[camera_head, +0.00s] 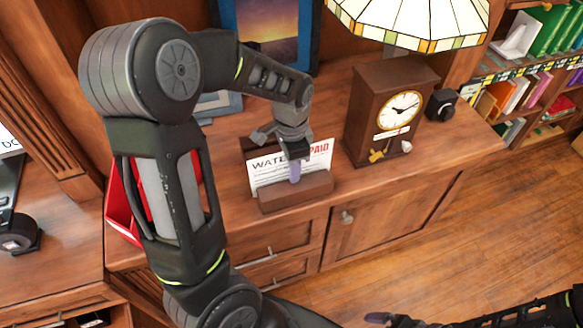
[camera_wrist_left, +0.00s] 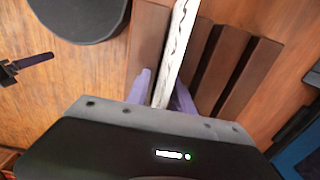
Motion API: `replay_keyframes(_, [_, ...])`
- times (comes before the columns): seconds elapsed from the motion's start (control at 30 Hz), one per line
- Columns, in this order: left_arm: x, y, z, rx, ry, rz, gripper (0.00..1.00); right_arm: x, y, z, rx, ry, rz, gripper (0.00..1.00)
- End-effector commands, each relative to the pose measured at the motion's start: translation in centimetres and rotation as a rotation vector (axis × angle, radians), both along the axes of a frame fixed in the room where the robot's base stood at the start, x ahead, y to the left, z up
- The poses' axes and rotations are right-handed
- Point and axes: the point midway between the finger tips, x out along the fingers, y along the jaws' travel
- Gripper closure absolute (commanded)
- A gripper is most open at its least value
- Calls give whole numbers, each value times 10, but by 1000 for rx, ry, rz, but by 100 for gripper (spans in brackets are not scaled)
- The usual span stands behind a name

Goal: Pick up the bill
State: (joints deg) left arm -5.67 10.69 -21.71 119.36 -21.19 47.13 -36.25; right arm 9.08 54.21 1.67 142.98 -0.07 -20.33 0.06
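The bill (camera_head: 270,172), a white sheet with red "PAID" lettering, stands upright in a brown wooden letter holder (camera_head: 290,198) on the cabinet top. My left gripper (camera_head: 295,172) reaches down over the bill, covering part of it in the head view. In the left wrist view the bill (camera_wrist_left: 174,55) runs between the two purple fingers of my left gripper (camera_wrist_left: 161,90), with a gap at the left finger. The holder's slats (camera_wrist_left: 235,75) show beside it. My right gripper (camera_head: 380,318) is only partly in view at the bottom edge; its opening is unclear.
A wooden clock (camera_head: 388,115) stands right of the holder, with a small black object (camera_head: 441,105) beyond it. A stained-glass lampshade (camera_head: 410,22) hangs over the back. A framed picture (camera_head: 268,30) is behind. A red object (camera_head: 120,205) sits at the cabinet's left side.

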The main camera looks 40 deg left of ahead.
Motion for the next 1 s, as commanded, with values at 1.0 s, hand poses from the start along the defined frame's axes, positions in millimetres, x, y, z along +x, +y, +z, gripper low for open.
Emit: replay_keyframes(1.0, [0, 0, 0, 0, 0, 0, 100, 0, 0, 0, 0, 0, 0, 1])
